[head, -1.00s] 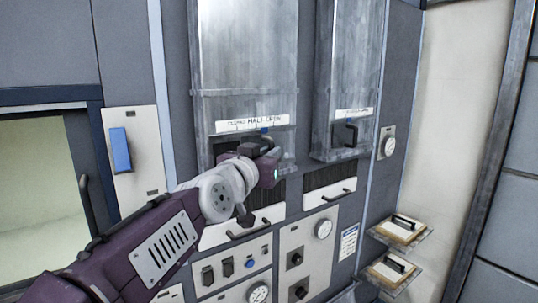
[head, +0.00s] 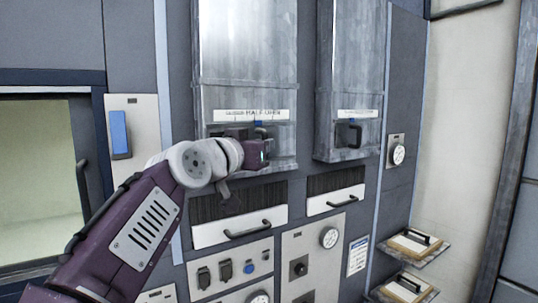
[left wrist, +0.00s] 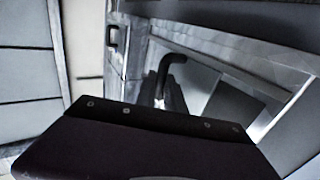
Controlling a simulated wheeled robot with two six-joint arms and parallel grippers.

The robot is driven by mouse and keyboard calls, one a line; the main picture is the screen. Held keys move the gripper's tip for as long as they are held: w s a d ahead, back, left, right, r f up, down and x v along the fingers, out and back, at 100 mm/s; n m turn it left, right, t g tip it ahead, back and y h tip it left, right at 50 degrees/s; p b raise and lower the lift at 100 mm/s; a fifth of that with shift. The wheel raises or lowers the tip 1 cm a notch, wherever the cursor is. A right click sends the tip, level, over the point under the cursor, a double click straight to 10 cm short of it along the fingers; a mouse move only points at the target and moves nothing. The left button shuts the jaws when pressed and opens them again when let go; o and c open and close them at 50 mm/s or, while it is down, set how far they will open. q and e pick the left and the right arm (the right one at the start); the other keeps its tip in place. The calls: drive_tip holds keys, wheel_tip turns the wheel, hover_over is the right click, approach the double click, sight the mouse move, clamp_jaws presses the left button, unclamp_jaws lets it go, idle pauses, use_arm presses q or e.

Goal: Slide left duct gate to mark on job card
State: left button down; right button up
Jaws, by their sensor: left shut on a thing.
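The left duct (head: 248,55) is a tall grey metal casing with a white scale strip (head: 255,114) across its lower part; "HALF OPEN" is legible. A small blue pointer (head: 258,124) sits just below the strip, under those words. My left gripper (head: 266,142) is shut on the gate's black handle, just below the strip. In the left wrist view the bent black handle (left wrist: 172,62) rises beyond my dark gripper body, which hides its lower end. My right gripper is not in view.
A narrower right duct (head: 350,60) has its own black handle (head: 349,133). Clipboards (head: 412,241) rest on right-hand shelves.

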use_arm(q)
drive_tip(key=shift+a, duration=0.15)
drive_tip(key=c, duration=1.7)
unclamp_jaws()
drive_tip(key=shift+s+a, duration=0.1)
drive_tip(key=shift+s, duration=0.05)
drive_tip(key=b+v, duration=0.5)
drive_tip(key=v, duration=0.4)
